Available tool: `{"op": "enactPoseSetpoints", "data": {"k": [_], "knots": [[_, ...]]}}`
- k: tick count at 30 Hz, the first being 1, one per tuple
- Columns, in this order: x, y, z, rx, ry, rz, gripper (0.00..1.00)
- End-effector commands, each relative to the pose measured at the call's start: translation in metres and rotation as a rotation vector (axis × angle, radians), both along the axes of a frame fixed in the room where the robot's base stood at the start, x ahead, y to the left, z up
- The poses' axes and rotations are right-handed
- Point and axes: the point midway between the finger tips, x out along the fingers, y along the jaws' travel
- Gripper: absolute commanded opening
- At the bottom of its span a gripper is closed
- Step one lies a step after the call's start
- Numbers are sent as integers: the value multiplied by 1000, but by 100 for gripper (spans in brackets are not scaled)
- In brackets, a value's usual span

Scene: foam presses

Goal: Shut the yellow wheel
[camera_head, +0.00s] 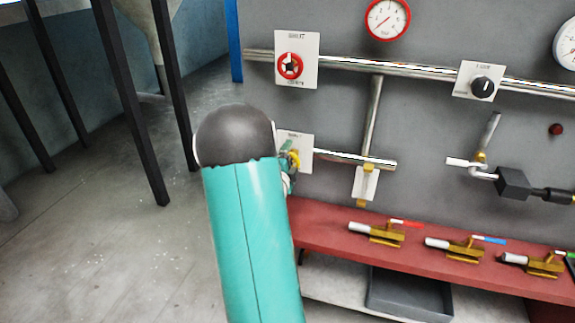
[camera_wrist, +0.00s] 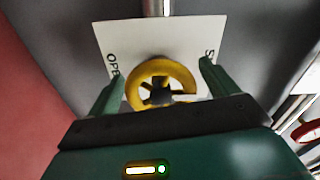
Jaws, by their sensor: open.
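The yellow wheel (camera_wrist: 177,71) has a ring rim and dark hub. It sits on a white plate (camera_wrist: 125,42) whose lettering is partly hidden, starting "OPE" at left and "S" at right. My gripper (camera_wrist: 161,70) is open, with one green finger on each side of the wheel. I see gaps between the fingers and the rim, and cannot tell how deep the fingers reach. In the head view the wheel (camera_head: 293,157) shows only as a sliver behind my teal arm, and my gripper (camera_head: 288,168) is mostly hidden there.
A red wheel (camera_head: 290,66) on a white plate is above, and a black knob (camera_head: 483,87) is upper right. Pipes (camera_head: 350,66) cross the grey panel. A red shelf (camera_head: 430,262) with several brass valves lies below. Dark posts (camera_head: 130,100) stand at left.

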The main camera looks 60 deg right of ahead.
Motion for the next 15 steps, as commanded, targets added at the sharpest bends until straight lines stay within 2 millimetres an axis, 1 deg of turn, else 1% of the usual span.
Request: {"op": "enactPoseSetpoints", "data": {"k": [2, 5, 8, 15], "knots": [[-1, 5, 0, 0, 0, 0, 86], [-2, 19, 0, 1, 0, 2, 86], [-5, 38, 1, 1, 0, 3, 86], [-14, 92, 0, 2, 0, 3, 86]]}}
